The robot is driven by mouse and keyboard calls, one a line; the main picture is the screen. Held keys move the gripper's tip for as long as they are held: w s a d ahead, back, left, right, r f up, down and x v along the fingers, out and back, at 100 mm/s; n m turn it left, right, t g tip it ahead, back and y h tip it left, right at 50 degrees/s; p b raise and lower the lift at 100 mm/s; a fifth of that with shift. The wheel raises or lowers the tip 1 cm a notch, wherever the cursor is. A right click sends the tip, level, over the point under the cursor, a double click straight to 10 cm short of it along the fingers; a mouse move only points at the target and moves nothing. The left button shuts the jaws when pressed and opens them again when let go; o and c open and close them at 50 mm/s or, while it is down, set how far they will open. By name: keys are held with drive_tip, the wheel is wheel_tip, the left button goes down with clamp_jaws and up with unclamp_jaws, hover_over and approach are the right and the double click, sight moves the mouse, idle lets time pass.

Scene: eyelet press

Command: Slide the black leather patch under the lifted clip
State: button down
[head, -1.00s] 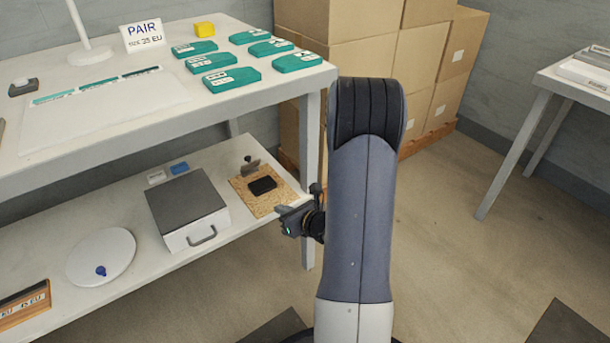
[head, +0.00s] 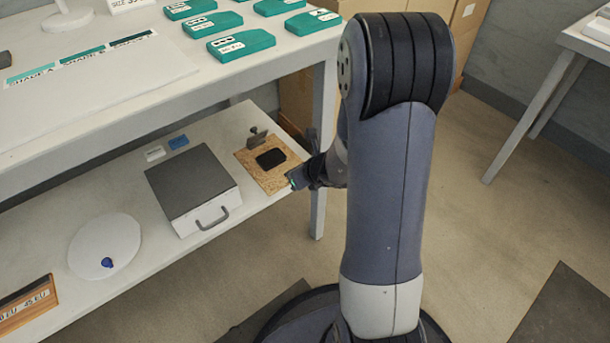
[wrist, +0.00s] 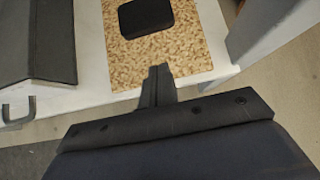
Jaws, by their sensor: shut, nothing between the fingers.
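The black leather patch (head: 270,159) lies flat on a cork-coloured board on the lower shelf; it also shows in the wrist view (wrist: 146,17). The clip (head: 257,136) stands at the back of the board, just behind the patch and apart from it; it is too small to tell how far it is lifted. The board (head: 283,175) lies near the shelf's right end. My gripper (head: 293,181) is at the board's front right edge. In the wrist view my gripper (wrist: 158,72) is shut and empty, its fingertips pointing at the patch with a gap between.
A grey-lidded box (head: 192,183) with a handle stands left of the board. A white round plate (head: 85,250) with a blue knob is farther left. The upper tabletop (head: 150,100) overhangs the shelf, and a table leg (head: 322,150) stands close to my arm.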

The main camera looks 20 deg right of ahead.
sight(278, 160)
drive_tip(key=w, duration=0.2)
drive_tip(key=w+a+f, duration=0.1)
drive_tip(key=shift+w+a+f, duration=0.2)
drive_tip(key=shift+w, duration=0.2)
drive_tip(key=shift+w+a, duration=0.2)
drive_tip(key=shift+w, duration=0.5)
drive_tip(key=shift+w+a+p, duration=0.2)
drive_tip(key=shift+w, duration=0.35)
drive_tip(key=shift+w+a+p, duration=0.2)
drive_tip(key=shift+w, duration=0.35)
drive_tip(key=shift+s+d, duration=0.1)
drive_tip(key=shift+d, duration=0.05)
